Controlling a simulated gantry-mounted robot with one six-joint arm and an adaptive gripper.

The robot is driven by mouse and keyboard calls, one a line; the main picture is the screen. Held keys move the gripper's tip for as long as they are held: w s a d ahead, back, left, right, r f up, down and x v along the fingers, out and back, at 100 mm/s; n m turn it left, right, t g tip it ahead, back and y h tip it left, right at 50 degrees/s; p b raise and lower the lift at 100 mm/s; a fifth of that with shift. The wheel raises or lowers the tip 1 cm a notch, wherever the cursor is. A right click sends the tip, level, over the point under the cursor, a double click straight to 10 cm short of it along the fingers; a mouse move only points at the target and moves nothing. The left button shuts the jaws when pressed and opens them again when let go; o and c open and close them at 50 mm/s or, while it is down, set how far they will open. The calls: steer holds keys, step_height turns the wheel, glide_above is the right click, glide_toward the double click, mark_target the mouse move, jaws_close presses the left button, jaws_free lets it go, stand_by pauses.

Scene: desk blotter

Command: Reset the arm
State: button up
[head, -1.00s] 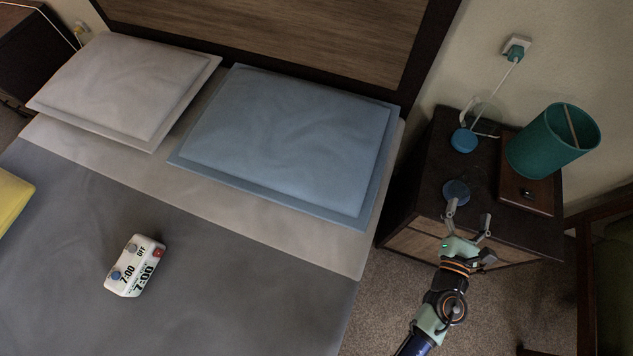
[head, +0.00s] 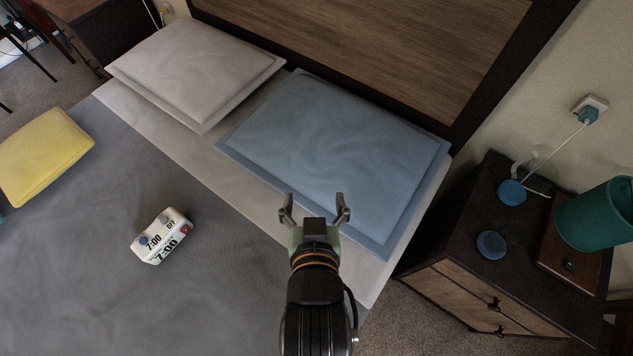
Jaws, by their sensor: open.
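My gripper (head: 314,206) is in the head view, above the right part of the bed. Its two fingers are spread open with nothing between them. Behind the fingertips lies the lower edge of the blue pillow (head: 335,140). I cannot tell the exact height of the gripper over the bed. My arm comes up from the bottom of the view and hides part of the grey blanket.
A white alarm clock (head: 161,236) and a yellow cushion (head: 44,155) lie on the bed at left. A white pillow (head: 195,70) is by the headboard (head: 400,45). The nightstand (head: 450,255) at right holds a teal lamp (head: 600,215) and two blue round items (head: 491,244).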

step_height(320, 180, up, 47)
steer(key=p, duration=4.6)
steer(key=shift+d+f, duration=0.15)
steer(key=shift+f, duration=0.05)
